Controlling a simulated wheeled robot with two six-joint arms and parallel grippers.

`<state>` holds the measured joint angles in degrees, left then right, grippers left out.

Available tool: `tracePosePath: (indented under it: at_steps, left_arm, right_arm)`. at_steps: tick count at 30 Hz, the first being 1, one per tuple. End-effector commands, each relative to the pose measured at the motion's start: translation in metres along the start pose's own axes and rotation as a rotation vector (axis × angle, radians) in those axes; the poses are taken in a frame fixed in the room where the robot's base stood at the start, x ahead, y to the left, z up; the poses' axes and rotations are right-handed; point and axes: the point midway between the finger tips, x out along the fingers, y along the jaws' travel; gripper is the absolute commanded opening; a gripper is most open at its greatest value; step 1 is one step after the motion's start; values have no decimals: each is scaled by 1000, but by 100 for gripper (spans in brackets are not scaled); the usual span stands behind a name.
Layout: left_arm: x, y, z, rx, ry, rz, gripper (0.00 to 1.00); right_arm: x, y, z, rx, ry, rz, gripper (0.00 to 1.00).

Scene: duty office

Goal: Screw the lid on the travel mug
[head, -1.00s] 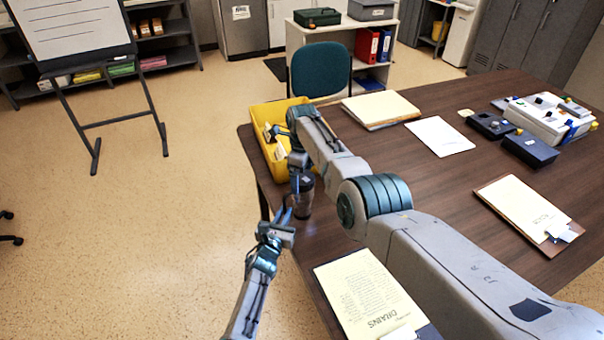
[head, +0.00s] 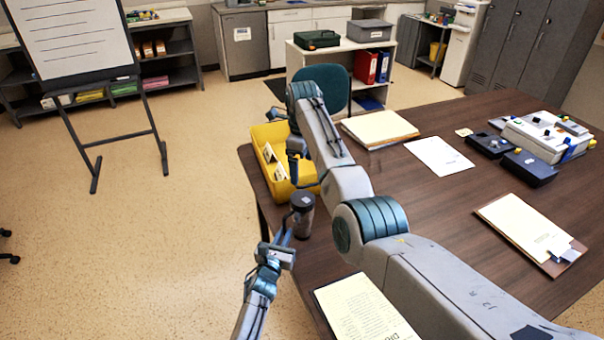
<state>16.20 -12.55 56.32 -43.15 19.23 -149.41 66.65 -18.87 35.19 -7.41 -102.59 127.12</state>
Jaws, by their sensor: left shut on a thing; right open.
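The travel mug (head: 303,222) stands upright on the left edge of the dark table. A dark round lid (head: 302,198) sits on its top; I cannot tell how tightly it is seated. My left gripper (head: 287,229) comes in from the lower left and is shut on the side of the mug. My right gripper (head: 294,178) is open and points down just above and behind the lid, apart from it. Its fingers are small and dark here, and nothing shows between them.
A yellow bin (head: 260,136) with papers stands right behind the mug, partly hidden by my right arm. A paper stack (head: 380,128), a clipboard (head: 530,225) and a yellow notepad (head: 362,310) lie on the table (head: 440,205). A teal chair (head: 322,80) stands behind it.

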Motion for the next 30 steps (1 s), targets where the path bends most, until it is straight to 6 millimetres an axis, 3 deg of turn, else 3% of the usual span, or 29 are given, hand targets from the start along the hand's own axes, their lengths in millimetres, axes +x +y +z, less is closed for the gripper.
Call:
tracePosePath:
  at_steps: [9, 10, 14, 23, 30]
  left_arm:
    - [-1, 0, -3, 2, 5, 0, 0]
    - [-1, 0, -3, 2, 5, 0, 14]
    - [-1, 0, -2, 1, 4, 0, 37]
    - [-2, 0, -1, 0, 1, 0, 37]
    - [-29, 0, -1, 1, 2, 1, 37]
  right_arm:
    - [-3, 0, 0, 0, 0, 1, 93]
    - [-3, 0, 0, 0, 0, 0, 93]
    - [-3, 0, 0, 0, 0, 1, 93]
    - [-3, 0, 0, 0, 0, 1, 93]
    - [-7, 0, 0, 0, 0, 1, 93]
